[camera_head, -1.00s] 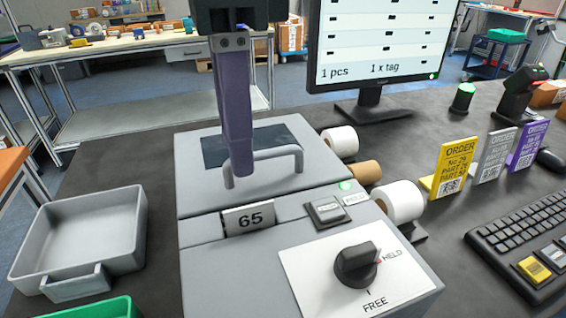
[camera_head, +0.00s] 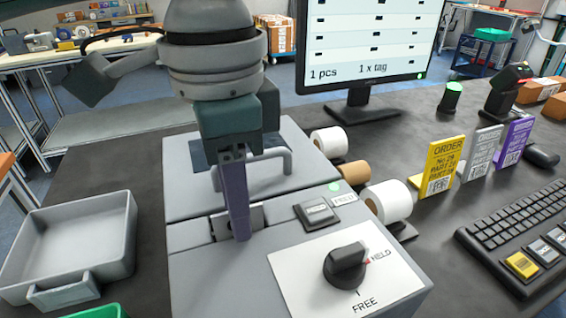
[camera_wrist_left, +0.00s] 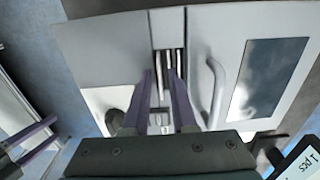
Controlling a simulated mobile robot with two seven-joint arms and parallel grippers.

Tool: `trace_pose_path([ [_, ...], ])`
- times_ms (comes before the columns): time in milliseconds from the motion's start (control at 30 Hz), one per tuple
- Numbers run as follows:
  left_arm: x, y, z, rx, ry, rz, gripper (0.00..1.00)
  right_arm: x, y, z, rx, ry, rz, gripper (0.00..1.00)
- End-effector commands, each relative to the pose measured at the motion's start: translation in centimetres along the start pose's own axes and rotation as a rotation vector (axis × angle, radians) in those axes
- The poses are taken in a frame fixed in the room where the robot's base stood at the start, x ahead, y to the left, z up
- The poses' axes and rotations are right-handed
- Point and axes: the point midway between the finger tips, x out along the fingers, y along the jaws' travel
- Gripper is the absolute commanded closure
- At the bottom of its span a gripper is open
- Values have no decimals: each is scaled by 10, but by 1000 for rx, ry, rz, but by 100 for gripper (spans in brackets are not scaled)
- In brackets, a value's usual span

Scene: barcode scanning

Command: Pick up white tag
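The white tag (camera_head: 257,216), marked 65 a second ago, stands in the slot of the grey machine (camera_head: 190,238). My left gripper (camera_head: 240,238) points down over the slot, and its finger covers the middle of the tag in the head view. In the left wrist view my left gripper (camera_wrist_left: 163,74) has its two purple fingers apart, one on each side of the slot. I cannot tell whether they touch the tag. My right gripper (camera_wrist_left: 42,140) shows at the lower left of the wrist view, with its purple fingers apart and nothing seen between them.
A handle (camera_head: 285,165) rises behind the slot. A knob (camera_head: 345,262) and a button (camera_head: 317,212) sit on the machine's front right. A grey bin (camera_head: 75,240) is on the left. Paper rolls (camera_head: 388,201), order cards (camera_head: 442,168) and a keyboard (camera_head: 525,225) are on the right.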

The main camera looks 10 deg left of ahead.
Motion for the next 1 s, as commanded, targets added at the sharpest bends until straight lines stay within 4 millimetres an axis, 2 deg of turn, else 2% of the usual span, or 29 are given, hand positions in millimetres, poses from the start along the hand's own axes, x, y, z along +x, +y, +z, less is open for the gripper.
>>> trace_pose_path([
  [33, 0, 0, 0, 0, 0, 0, 81, 0, 0, 0, 1, -1, -1, 23],
  [200, 0, 0, 0, 0, 0, 0, 100, 0, -1, 0, 1, -1, -2, 23],
  [833, -1, 0, 0, 0, 0, 0, 100, 0, -1, 1, 0, -3, -2, 23],
  [1000, -8, -1, -1, -1, 2, -1, 100, 0, 0, 1, 0, -3, -1, 23],
])
